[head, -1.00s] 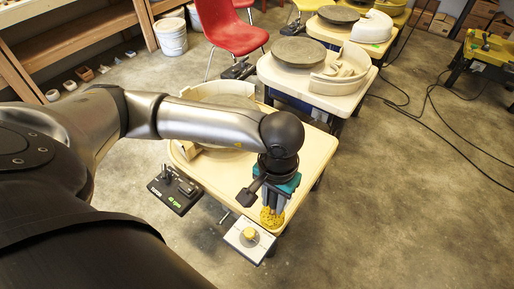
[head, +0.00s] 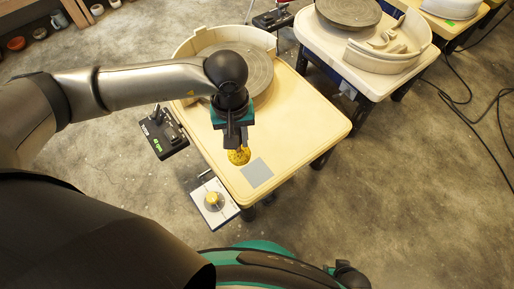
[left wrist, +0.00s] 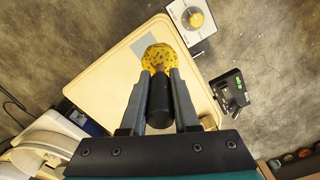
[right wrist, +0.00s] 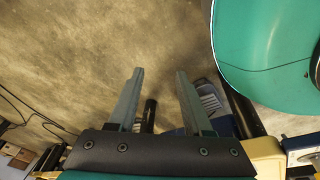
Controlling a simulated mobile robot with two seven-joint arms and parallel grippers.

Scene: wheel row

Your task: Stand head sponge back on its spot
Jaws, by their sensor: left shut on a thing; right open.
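The sponge (head: 238,156) is yellow with dark speckles. My left gripper (head: 236,146) is shut on it and points down over the near end of the cream table (head: 310,125). In the left wrist view, the sponge (left wrist: 158,56) shows at the fingertips, with a dark cylinder (left wrist: 160,100) between the fingers. A flat grey square (head: 256,172) lies on the tabletop just right of the sponge. I cannot tell whether the sponge touches the table. My right gripper (right wrist: 158,75) is open and empty above bare floor, away from the table.
A grey round wheel (head: 245,75) in a cream basin (head: 190,50) fills the table's far end. A black pedal box (head: 163,132) stands at the left, and a white box with a yellow knob (head: 213,203) at the near edge. Another wheel table (head: 330,45) stands behind. The tabletop's right side is clear.

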